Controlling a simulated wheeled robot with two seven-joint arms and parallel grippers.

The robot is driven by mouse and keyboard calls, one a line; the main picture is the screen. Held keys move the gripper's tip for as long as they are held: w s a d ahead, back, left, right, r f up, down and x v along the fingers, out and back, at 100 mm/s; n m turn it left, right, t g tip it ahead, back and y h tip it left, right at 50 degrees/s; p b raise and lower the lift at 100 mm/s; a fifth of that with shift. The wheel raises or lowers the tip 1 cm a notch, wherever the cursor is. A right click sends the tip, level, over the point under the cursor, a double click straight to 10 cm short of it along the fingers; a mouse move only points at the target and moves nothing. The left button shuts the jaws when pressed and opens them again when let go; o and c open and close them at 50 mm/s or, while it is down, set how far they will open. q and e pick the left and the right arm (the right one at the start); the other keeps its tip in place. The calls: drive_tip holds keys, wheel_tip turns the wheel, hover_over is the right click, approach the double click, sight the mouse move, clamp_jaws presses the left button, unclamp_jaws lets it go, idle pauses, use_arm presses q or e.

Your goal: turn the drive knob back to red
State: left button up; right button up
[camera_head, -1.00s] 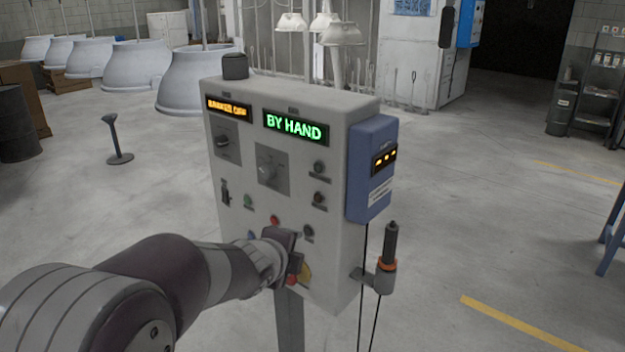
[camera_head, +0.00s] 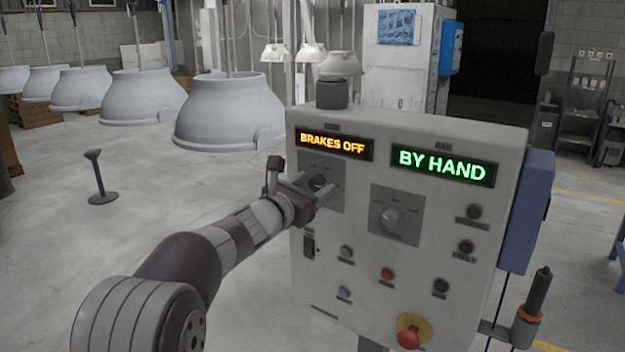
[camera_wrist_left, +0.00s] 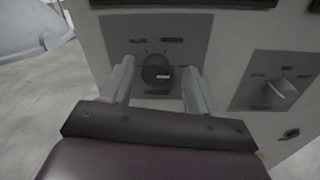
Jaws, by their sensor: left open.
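A dark round knob (camera_wrist_left: 155,73) sits on a grey plate (camera_wrist_left: 188,40) with small lettering, under the orange "BRAKES OFF" display (camera_head: 335,144). Its pale mark points right in the left wrist view. My left gripper (camera_head: 317,183) is open at this plate, with one finger on each side of the knob; I cannot tell whether they touch it. In the head view the gripper partly hides this knob. A second, grey knob (camera_head: 392,217) sits on its own plate to the right, under the green "BY HAND" display (camera_head: 444,166). Which knob is the drive knob I cannot read. My right gripper is out of view.
The control box (camera_head: 310,270) also carries several small buttons and a large red button (camera_head: 408,338) below. A blue unit (camera_head: 526,212) and a dark handle (camera_head: 538,292) stick out at its right. Large pale hoods (camera_head: 230,112) hang behind on the left.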

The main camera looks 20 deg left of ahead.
use_arm(q)
drive_tip(key=shift+w+a+f, duration=0.15)
drive_tip(key=shift+w+a, duration=0.1)
drive_tip(key=shift+a, duration=0.1)
drive_tip(key=shift+d, duration=0.25)
drive_tip(key=c, duration=0.6)
drive_tip(key=shift+a, duration=0.1)
drive_tip(key=c, duration=0.4)
drive_tip(key=shift+c, duration=0.2)
